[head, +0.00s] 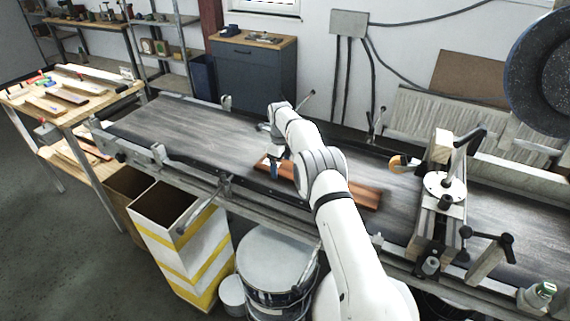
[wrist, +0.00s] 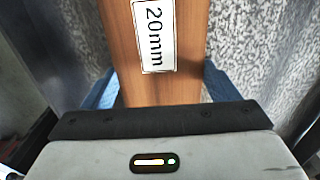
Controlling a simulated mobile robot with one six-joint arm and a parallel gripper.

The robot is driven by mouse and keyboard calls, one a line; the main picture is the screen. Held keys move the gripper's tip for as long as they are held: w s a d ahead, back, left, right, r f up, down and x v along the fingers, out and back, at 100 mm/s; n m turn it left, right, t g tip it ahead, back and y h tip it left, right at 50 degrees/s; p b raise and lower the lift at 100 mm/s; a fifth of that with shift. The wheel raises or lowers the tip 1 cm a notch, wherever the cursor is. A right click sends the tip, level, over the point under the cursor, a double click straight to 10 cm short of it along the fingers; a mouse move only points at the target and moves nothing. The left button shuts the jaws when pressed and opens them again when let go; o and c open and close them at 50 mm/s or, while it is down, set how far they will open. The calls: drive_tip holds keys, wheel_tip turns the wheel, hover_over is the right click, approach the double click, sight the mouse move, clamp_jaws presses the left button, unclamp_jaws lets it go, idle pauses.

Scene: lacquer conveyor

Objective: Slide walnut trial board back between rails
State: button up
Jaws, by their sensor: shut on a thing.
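The walnut trial board (head: 362,194) is a reddish-brown plank lying on the dark conveyor belt (head: 180,128), partly hidden behind my arm. In the wrist view the board (wrist: 120,40) carries a white label reading "20mm" and runs up out of the picture between two blue fingers. My gripper (head: 275,168) is shut on the board near its left end; it also shows in the wrist view (wrist: 160,88). The near side rail (head: 200,176) runs along the belt's front edge. Whether the board touches a rail is hidden by my arm.
A clamp-like station with a white disc (head: 444,186) spans the belt on the right. A yellow-striped bin (head: 180,240) and a drum (head: 275,260) stand below the front edge. A bench (head: 68,105) with several boards is at left. The belt's left part is clear.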

drive_tip(key=shift+w+a, duration=0.1)
drive_tip(key=shift+a, duration=0.2)
drive_tip(key=o, duration=1)
